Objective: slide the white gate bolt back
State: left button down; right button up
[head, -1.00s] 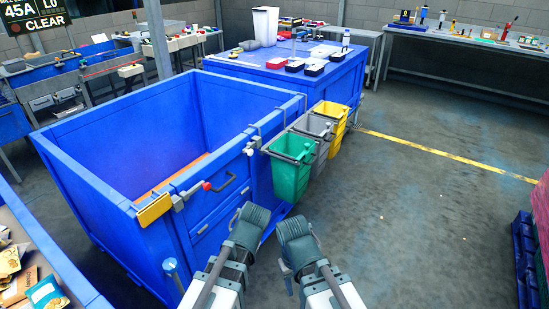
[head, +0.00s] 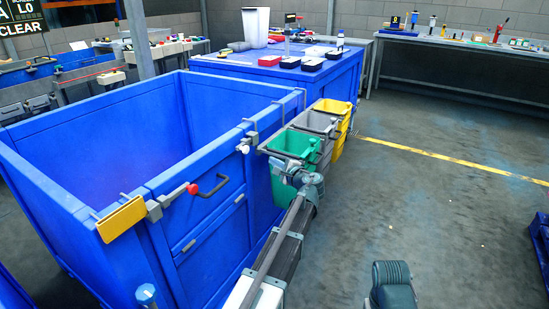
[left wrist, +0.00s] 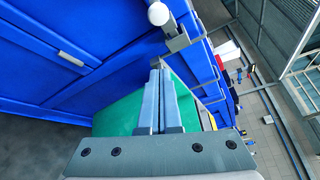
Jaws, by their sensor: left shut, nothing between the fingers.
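The white gate bolt (head: 243,148) sits near the top right of the blue bin's front panel, with a white ball knob on a grey bar. In the left wrist view its white knob (left wrist: 158,13) is at the top, beside a grey bracket (left wrist: 178,40). My left gripper (head: 276,164) is to the right of the bolt, in front of the green bucket. In the left wrist view its fingers (left wrist: 157,75) are shut and empty, pointing toward the bracket, apart from the knob. My right gripper (head: 392,285) is low at the front; its fingertips are hidden.
A red-knobbed bolt (head: 192,188) and an orange-yellow plate (head: 121,219) are on the left of the bin front (head: 205,200). Green (head: 292,143), grey (head: 315,121) and yellow (head: 333,107) buckets hang at right.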

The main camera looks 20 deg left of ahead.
pick_arm(q)
jog(key=shift+w, duration=0.15)
jog(key=b+x, duration=0.2)
jog(key=x, duration=0.8)
jog(key=s, duration=0.1)
jog(key=s+r+p, duration=0.1)
jog(key=s+a+r+p, duration=0.1)
jog(key=shift+s, duration=0.25)
jog(key=s, duration=0.4)
jog(key=shift+s+a, duration=0.15)
jog(key=shift+s, duration=0.25)
